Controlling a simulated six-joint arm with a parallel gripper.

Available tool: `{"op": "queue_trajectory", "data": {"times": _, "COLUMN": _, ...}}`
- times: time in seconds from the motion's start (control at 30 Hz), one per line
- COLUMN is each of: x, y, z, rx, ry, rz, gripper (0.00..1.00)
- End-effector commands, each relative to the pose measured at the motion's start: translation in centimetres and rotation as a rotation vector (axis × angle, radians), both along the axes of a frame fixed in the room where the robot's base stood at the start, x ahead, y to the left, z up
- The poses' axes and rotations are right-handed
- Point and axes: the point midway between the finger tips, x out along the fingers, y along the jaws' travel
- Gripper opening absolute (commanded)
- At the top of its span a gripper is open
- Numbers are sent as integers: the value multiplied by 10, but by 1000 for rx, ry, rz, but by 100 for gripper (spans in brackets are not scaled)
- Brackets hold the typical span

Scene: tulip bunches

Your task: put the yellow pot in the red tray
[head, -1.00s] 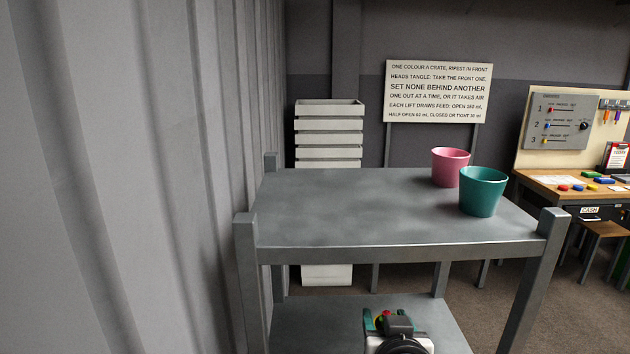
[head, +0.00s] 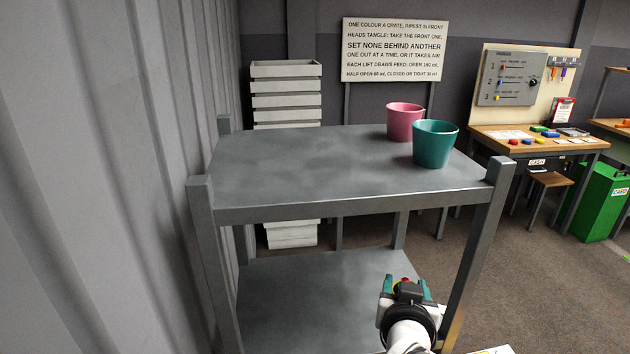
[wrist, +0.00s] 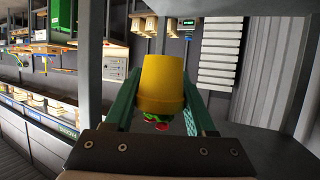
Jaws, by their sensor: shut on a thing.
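The yellow pot (wrist: 162,85) is between the two green fingers of my gripper (wrist: 159,80) in the wrist view. The fingers are shut on its sides. Small green and red shapes show at its wide end, too little to tell what they are. I see no red tray in either current view.
The grey rack's top (head: 300,165) carries a pink pot (head: 404,122) and a teal pot (head: 435,145) at its right. A corrugated wall (head: 110,180) stands close on the left. Pale stacked crates (head: 286,95) are behind. The lower shelf (head: 300,295) looks bare left of my gripper.

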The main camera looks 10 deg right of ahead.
Motion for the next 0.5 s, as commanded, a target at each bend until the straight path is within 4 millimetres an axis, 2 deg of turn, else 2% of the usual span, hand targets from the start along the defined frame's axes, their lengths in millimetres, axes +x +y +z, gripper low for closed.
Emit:
{"op": "queue_trajectory", "data": {"times": 0.03, "x": -3, "y": -22, "z": -13, "rx": 2, "ry": 8, "rz": -75, "gripper": 0}}
{"op": "queue_trajectory", "data": {"times": 0.17, "x": -21, "y": -87, "z": -48, "rx": 0, "ry": 12, "rz": -307, "gripper": 0}}
{"op": "queue_trajectory", "data": {"times": 0.3, "x": -55, "y": -157, "z": -81, "rx": 0, "ry": 8, "rz": -552, "gripper": 0}}
{"op": "queue_trajectory", "data": {"times": 0.4, "x": -85, "y": -201, "z": -98, "rx": 0, "ry": 4, "rz": -691, "gripper": 0}}
{"op": "queue_trajectory", "data": {"times": 0.5, "x": -116, "y": -232, "z": -114, "rx": 1, "ry": 3, "rz": -807, "gripper": 0}}
